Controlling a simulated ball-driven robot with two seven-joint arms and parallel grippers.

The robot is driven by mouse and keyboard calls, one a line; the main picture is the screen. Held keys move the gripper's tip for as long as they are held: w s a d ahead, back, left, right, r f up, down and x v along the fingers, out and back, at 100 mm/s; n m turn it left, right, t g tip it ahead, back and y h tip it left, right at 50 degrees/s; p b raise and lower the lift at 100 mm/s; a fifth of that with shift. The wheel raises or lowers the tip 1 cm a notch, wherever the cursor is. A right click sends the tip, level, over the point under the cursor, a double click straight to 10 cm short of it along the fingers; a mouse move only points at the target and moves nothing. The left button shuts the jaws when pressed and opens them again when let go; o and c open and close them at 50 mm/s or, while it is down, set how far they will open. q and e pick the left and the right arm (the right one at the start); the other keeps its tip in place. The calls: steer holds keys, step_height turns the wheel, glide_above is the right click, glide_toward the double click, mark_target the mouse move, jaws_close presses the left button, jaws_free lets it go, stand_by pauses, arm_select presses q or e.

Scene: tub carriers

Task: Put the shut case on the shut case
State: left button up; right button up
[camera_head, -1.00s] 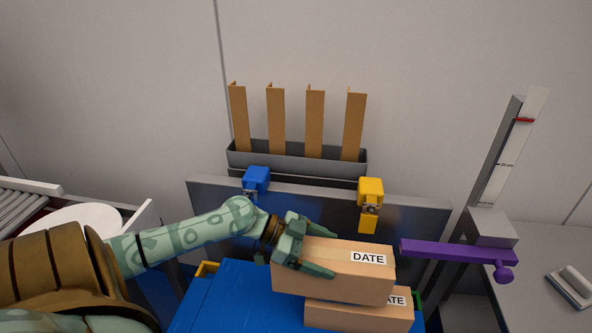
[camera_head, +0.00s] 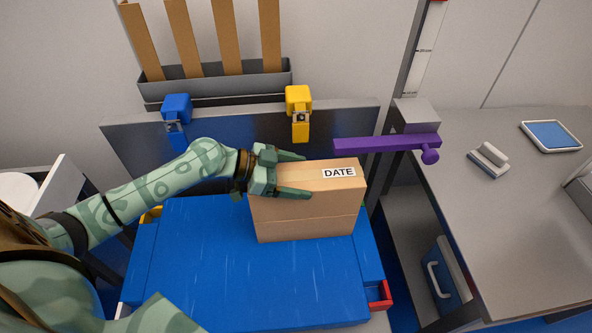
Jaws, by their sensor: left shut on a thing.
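My left gripper (camera_head: 306,176) is shut on the upper shut case (camera_head: 310,203), a tan cardboard box with a white DATE label on its top. One finger lies across the top and front of it, the other is behind. The lower shut case (camera_head: 308,231), also tan, is directly beneath and stands on the blue surface. The two line up closely at their sides, with a thin seam and no visible gap between them. The lower case's top is hidden. My right gripper is not in view.
The blue surface (camera_head: 230,270) is clear left of the cases. A purple bar (camera_head: 385,144) reaches in just behind and right of them. Blue (camera_head: 176,108) and yellow (camera_head: 299,100) clamps sit on the grey panel behind. A grey bench (camera_head: 500,230) stands at right.

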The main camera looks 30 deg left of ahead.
arm_select(q)
steer(key=shift+r, duration=0.1)
steer(key=o, duration=2)
steer(key=shift+c, duration=0.2)
steer(key=shift+s+a, duration=0.1)
steer(key=shift+a, duration=0.05)
steer(key=p+v, duration=0.2)
steer(key=v, duration=0.9)
steer(key=shift+s+a+p, duration=0.25)
steer(key=shift+s+p, duration=0.05)
steer(key=shift+r, duration=0.1)
